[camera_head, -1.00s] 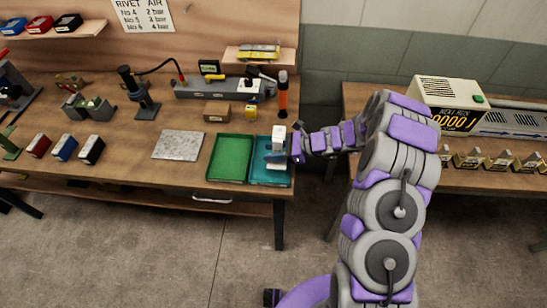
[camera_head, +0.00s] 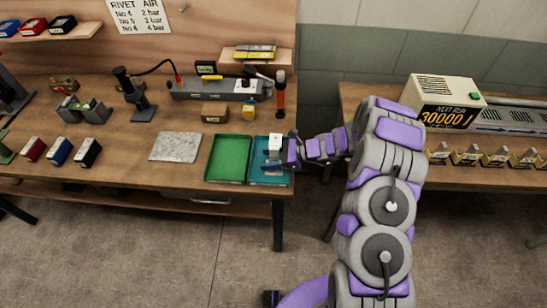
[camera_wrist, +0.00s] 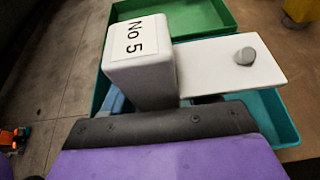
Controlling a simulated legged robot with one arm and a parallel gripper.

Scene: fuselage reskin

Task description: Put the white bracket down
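The white bracket (camera_head: 276,141) is over the teal tray (camera_head: 269,180) at the right end of the workbench. In the wrist view the bracket (camera_wrist: 142,62) has an upright block labelled "No 5" and a flat plate with a round grey stud to its right. My gripper (camera_head: 273,156) is at the bracket and appears shut on it; its fingertips are mostly hidden behind the bracket in the wrist view. The teal tray (camera_wrist: 275,118) lies beneath. I cannot tell whether the bracket touches the tray floor.
An empty green tray (camera_head: 228,159) adjoins the teal tray on the left. A grey plate (camera_head: 176,147) lies farther left. A second table (camera_head: 480,172) with several brackets is at right.

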